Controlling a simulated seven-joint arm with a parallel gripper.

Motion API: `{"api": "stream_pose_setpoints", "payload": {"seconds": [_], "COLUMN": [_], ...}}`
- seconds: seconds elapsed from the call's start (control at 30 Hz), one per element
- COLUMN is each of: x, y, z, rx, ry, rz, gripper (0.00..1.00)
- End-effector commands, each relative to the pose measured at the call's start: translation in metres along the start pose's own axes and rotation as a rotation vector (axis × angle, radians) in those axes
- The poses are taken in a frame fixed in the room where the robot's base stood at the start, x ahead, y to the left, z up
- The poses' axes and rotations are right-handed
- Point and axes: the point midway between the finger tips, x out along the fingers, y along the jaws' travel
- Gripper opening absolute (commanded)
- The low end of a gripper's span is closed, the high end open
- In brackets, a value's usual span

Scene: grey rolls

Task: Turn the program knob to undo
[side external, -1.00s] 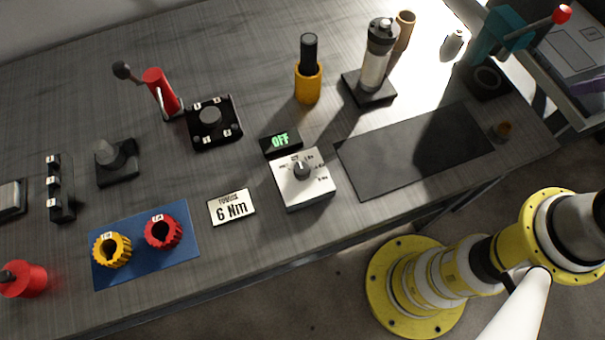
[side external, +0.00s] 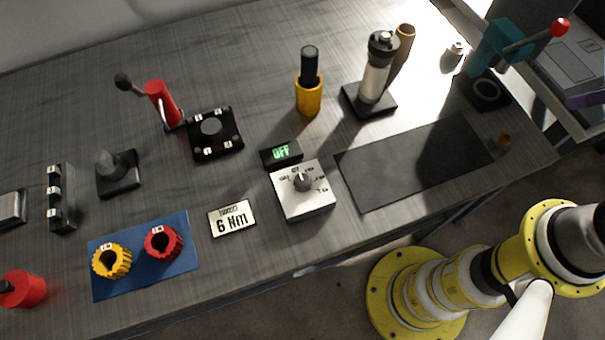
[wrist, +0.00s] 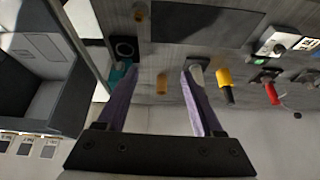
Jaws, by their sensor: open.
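A white box with a dark round knob (side external: 302,181) stands near the bench's front edge. Small labels ring the knob, too small to read surely. A black display (side external: 281,152) behind it reads OFF in green. A black box with a grey knob (side external: 211,127) and several white tags sits further back left. Which knob is the program knob I cannot tell. My gripper (wrist: 160,74) is open and empty, its two purple fingers apart. The white box (wrist: 273,40) shows at the upper right of the wrist view, away from the fingers.
A sign reading 6 Nm (side external: 232,218) lies left of the white box; a dark mat (side external: 400,165) lies right. A yellow holder (side external: 308,97), a clear cylinder (side external: 374,80) and a teal device (side external: 496,45) stand behind. A blue mat (side external: 185,262) carries yellow and red rings.

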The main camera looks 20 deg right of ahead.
Motion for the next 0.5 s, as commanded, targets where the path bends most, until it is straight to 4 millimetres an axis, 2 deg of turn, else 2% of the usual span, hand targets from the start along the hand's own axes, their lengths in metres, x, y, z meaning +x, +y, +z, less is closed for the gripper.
{"api": "stream_pose_setpoints", "payload": {"seconds": [0.07, 0.13, 0.27, 0.37, 0.5], "x": [-0.003, -0.015, -0.027, -0.029, -0.024], "y": [0.000, -0.001, -0.009, -0.022, -0.051], "z": [-0.001, -0.016, -0.052, -0.078, -0.117], "rx": [0.055, 0.124, 0.213, 0.242, 0.259], "ry": [-0.002, 0.023, 0.011, -0.016, -0.070], "rz": [0.000, -0.002, -0.020, -0.039, -0.067], "gripper": [0.68, 0.68, 0.68, 0.68, 0.68]}}
